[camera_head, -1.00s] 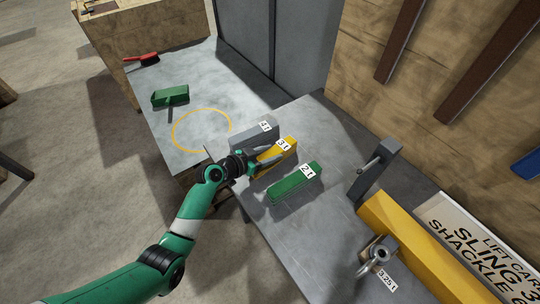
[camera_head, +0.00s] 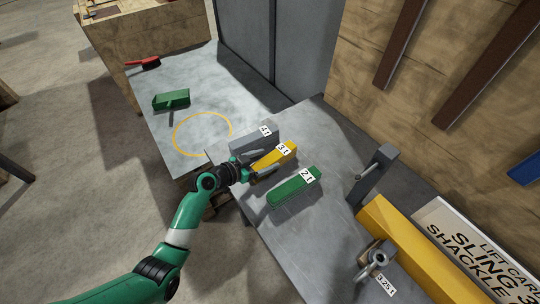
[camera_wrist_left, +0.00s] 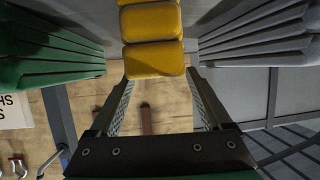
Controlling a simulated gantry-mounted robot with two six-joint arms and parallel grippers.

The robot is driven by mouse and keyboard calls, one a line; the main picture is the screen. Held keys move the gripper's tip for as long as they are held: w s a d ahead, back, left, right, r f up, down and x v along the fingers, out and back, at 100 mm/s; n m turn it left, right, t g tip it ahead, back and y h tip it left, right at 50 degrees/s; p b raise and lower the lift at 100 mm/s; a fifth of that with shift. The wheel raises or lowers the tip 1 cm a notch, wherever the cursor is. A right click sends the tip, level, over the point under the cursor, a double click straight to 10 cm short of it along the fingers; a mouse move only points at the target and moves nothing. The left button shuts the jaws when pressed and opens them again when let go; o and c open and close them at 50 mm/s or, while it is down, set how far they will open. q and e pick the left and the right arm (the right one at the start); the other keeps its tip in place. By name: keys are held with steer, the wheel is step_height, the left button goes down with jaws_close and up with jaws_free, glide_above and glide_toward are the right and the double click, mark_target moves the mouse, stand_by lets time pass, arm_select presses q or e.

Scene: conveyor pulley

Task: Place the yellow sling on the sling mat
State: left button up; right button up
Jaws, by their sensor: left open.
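The yellow sling (camera_head: 274,157) is a folded yellow block with a "3 t" tag, lying on the near bench between a grey sling (camera_head: 255,139) and a green sling (camera_head: 294,189). My left gripper (camera_head: 257,164) is open at the sling's near-left end. In the left wrist view the yellow sling (camera_wrist_left: 153,38) lies ahead between the open fingers' lines, its end near the fingertips, and no grip shows. A yellow ring outline (camera_head: 203,133) marks the far grey bench; I cannot tell whether it is the sling mat. My right gripper is not seen.
A green block (camera_head: 171,97) and a red-handled brush (camera_head: 143,63) lie on the far bench. A grey upright bracket (camera_head: 375,175), a shackle (camera_head: 374,259) and a yellow beam (camera_head: 420,250) stand to the right. The ring's inside is clear.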

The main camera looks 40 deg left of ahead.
arm_select(q)
steer(key=p+v, duration=0.1)
steer(key=v, duration=0.1)
steer(key=p+v, duration=0.1)
steer(key=v, duration=0.2)
steer(key=p+v, duration=0.1)
steer(key=v, duration=0.2)
steer(key=shift+s+a+f+p, duration=0.1)
steer(key=shift+a+p, duration=0.2)
steer(key=shift+a, duration=0.1)
steer(key=shift+s+p, duration=0.35)
steer(key=shift+s, duration=0.2)
steer(key=shift+f, duration=0.1)
